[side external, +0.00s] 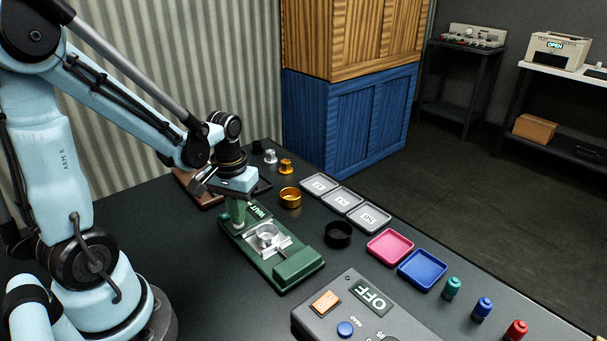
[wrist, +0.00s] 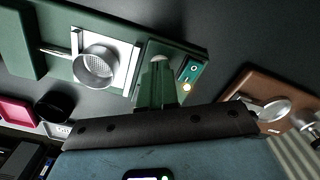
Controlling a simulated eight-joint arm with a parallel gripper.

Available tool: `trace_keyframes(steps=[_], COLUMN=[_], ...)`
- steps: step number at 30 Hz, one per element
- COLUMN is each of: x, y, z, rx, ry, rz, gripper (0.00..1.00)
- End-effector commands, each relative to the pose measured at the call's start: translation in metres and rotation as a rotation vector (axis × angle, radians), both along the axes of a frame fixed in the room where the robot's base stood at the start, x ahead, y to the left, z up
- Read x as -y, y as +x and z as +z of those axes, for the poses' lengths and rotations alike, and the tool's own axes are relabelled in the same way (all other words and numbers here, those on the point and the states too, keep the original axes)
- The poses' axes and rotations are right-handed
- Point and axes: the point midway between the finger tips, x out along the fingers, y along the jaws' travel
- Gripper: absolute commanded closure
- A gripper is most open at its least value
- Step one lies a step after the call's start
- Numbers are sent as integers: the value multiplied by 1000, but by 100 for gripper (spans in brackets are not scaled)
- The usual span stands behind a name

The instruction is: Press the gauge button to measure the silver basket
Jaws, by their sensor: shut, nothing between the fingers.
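The green gauge (side external: 285,268) lies on the dark table, and the silver basket (side external: 267,234) sits in its metal holder. The basket also shows in the wrist view (wrist: 97,64), round with a mesh floor. A small lit display (side external: 259,212) at the gauge's far end seems to read WAIT. My gripper (side external: 238,219) is shut and empty, pointing down over that end, to the left of the basket. In the wrist view its green fingertips (wrist: 159,62) are beside the teal display panel (wrist: 193,70). The gauge button is not clearly visible; whether the fingertips touch it cannot be told.
A grey box (side external: 322,324) with an OFF display stands in front. A brass basket (side external: 290,197), a black ring (side external: 338,235), pink (side external: 390,247) and blue (side external: 422,270) trays and several grey trays lie beyond the gauge. A brown stand (wrist: 247,97) is close to my gripper.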

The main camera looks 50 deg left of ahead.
Motion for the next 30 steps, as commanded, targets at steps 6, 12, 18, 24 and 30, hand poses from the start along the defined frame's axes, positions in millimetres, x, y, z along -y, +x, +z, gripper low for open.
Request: trace_keyframes(steps=[6, 12, 18, 24, 30], x=[0, 0, 0, 0, 0], y=[0, 0, 0, 0, 0], z=[14, 27, 38, 40, 41], rx=[0, 0, 0, 0, 0], ry=[0, 0, 0, 0, 0], rz=[0, 0, 0, 0, 0], gripper=[100, 100, 100, 100, 100])
